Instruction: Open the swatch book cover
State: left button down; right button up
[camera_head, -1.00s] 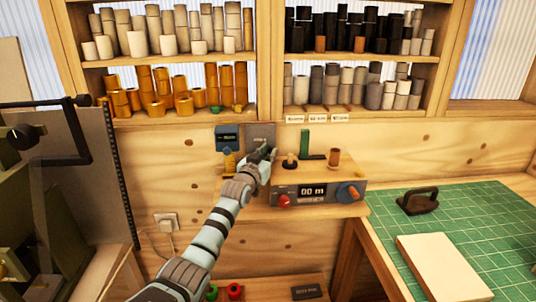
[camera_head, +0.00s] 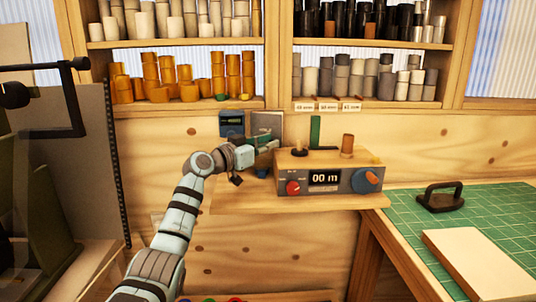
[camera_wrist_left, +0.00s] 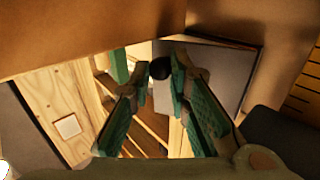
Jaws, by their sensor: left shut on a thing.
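The swatch book (camera_head: 268,122) looks like a grey upright panel against the wooden wall, just left of the meter box. In the left wrist view its grey cover (camera_wrist_left: 222,72) stands tilted beside the fingertips, with a pale strip at its left. My left gripper (camera_head: 268,143), with teal fingers, is at the front of the panel and hides its lower part. In the left wrist view the gripper (camera_wrist_left: 162,72) is closed on the cover's edge; the exact contact is hard to see. A small dark round piece (camera_wrist_left: 160,68) shows between the fingertips. My right gripper is not in view.
The meter box (camera_head: 325,180) with red and blue knobs stands on a wooden ledge (camera_head: 300,202) right of the gripper. A blue box (camera_head: 231,124) hangs left of the panel. Shelves of rolls are above; a green cutting mat (camera_head: 400,213) lies at right.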

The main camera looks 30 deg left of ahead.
pick_arm(q)
jog(key=c, duration=1.5)
grip_release()
jog(key=shift+w, duration=0.1)
jog(key=v, duration=1.2)
